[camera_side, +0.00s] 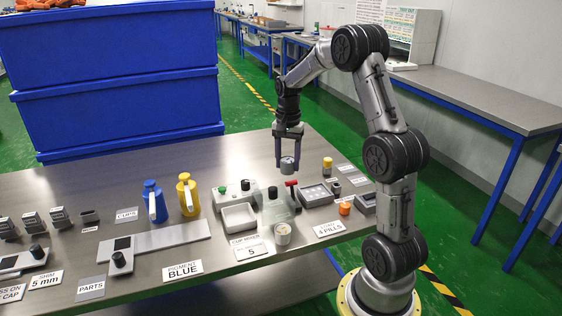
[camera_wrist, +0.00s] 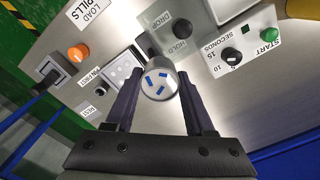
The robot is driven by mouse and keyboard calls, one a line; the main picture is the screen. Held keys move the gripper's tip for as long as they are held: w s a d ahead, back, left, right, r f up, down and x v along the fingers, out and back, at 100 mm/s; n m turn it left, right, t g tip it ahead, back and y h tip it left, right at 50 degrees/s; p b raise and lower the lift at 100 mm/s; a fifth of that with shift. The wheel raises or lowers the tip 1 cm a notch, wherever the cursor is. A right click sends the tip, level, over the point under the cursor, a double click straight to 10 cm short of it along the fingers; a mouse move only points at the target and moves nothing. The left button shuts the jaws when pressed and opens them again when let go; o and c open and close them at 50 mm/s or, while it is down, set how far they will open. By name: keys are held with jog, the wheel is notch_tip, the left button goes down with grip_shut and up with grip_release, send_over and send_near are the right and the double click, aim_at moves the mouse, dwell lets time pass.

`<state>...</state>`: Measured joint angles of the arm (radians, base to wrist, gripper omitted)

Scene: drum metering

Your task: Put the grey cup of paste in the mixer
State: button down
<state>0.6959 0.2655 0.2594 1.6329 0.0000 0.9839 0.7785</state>
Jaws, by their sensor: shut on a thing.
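My gripper (camera_side: 288,158) is above the table with both fingers around a small grey cup (camera_side: 287,165). In the wrist view the cup (camera_wrist: 158,84) sits between the fingertips (camera_wrist: 160,75), and its pale round top shows a few blue marks. The cup looks upright and clear of the table. A pale grey unit (camera_side: 234,194) with a green button and a black knob stands left of the gripper. In the wrist view its panel (camera_wrist: 238,68) reads START and SECONDS.
A red-handled lever (camera_side: 291,184) stands just below the gripper in the side view. Another pale cup (camera_side: 282,234) stands near the table's front. An orange knob (camera_side: 345,208) is at right.

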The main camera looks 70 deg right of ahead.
jog(key=shift+s+a+r+m, duration=0.15)
jog(key=shift+s+a+m, duration=0.15)
jog(key=shift+m, duration=0.9)
jog(key=a, duration=0.1)
jog(key=s+a, duration=0.1)
jog(key=a, duration=0.2)
jog(key=shift+s+a+f, duration=0.1)
jog(key=shift+s+f, duration=0.1)
jog(key=shift+f, duration=0.2)
jog(key=s+a+r, duration=0.1)
jog(key=s+a, duration=0.1)
jog(key=a, duration=1)
jog(key=n, duration=0.1)
send_over(239, 220)
jog(key=f, duration=0.9)
jog(key=shift+s+a, duration=0.15)
jog(key=shift+s, duration=0.05)
jog(key=shift+w+f, duration=0.15)
jog(key=shift+f, duration=1.55)
jog(key=shift+f, duration=0.15)
jog(key=shift+c, duration=1.3)
grip_release()
